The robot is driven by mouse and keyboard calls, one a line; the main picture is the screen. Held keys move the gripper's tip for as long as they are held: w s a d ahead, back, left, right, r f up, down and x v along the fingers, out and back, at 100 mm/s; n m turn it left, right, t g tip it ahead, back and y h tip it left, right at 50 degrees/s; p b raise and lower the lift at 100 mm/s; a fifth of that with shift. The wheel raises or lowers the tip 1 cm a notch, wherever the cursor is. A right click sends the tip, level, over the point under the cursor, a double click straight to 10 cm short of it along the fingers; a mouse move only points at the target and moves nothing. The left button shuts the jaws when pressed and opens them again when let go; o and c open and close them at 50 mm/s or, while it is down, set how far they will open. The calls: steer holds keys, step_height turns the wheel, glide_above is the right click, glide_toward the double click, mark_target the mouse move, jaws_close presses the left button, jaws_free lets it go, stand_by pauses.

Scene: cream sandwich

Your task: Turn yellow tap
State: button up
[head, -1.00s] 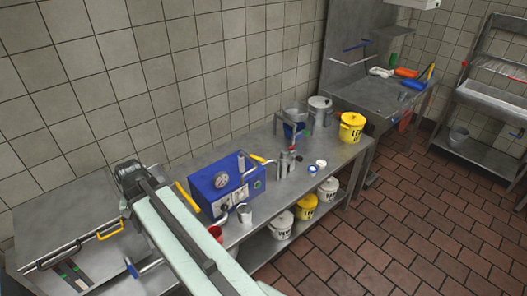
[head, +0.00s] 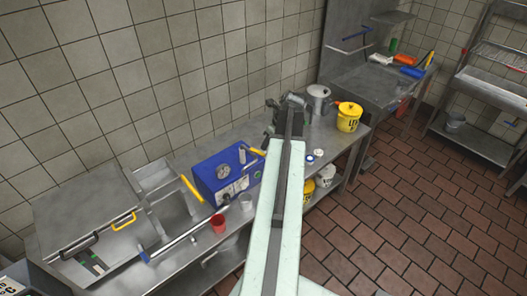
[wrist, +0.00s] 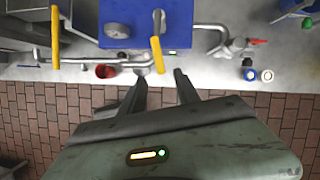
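A long yellow tap lever (head: 191,189) stands at the left side of the blue box. It also shows at the left in the wrist view (wrist: 55,38). A second yellow lever (wrist: 157,55) is on the pipe in front of the blue box (wrist: 130,22); in the head view it shows at the box's right (head: 257,152), partly beside my arm. My gripper (wrist: 160,82) has its two fingers apart, with nothing between them, just below this second lever in the wrist view. In the head view my gripper (head: 291,103) is at the arm's far end, over the bench.
A red cup (head: 218,223) stands on the steel bench before the blue box. A red-handled valve (wrist: 240,45) and small jars (wrist: 258,75) are to the right. A yellow bucket (head: 348,118) and steel pot (head: 318,97) stand at the bench's far end. Brick floor is clear.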

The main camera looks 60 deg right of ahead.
mark_target(261, 154)
steer(key=b+x, duration=0.5)
steer(key=x, duration=0.2)
steer(key=shift+s+f+b, duration=0.1)
steer(key=shift+b, duration=0.3)
jaws_close()
